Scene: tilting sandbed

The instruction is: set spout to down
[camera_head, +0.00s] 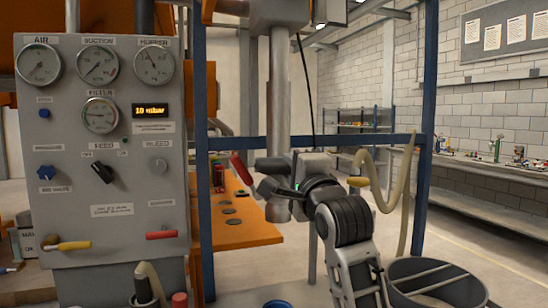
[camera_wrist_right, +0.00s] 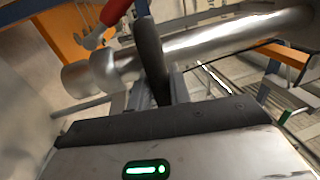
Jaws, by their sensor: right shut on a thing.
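The spout, a grey metal pipe (camera_head: 278,90), hangs upright in the middle of the head view. Its open lower end (camera_head: 277,209) points down below my right gripper. My right gripper (camera_head: 277,184) is shut on the spout, near its lower end. In the right wrist view the shiny spout (camera_wrist_right: 225,42) crosses behind a dark finger, and its wider end (camera_wrist_right: 84,80) lies at left. The fingers hide part of the pipe. A red handle (camera_head: 240,168) sits just left of the gripper; it also shows in the wrist view (camera_wrist_right: 116,12). My left gripper is not in view.
A grey control panel (camera_head: 100,225) with gauges and knobs stands at left. Blue frame posts (camera_head: 423,130) flank the pipe. An orange table (camera_head: 250,232) lies behind. A beige hose (camera_head: 408,190) hangs right, above a round bin (camera_head: 450,270).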

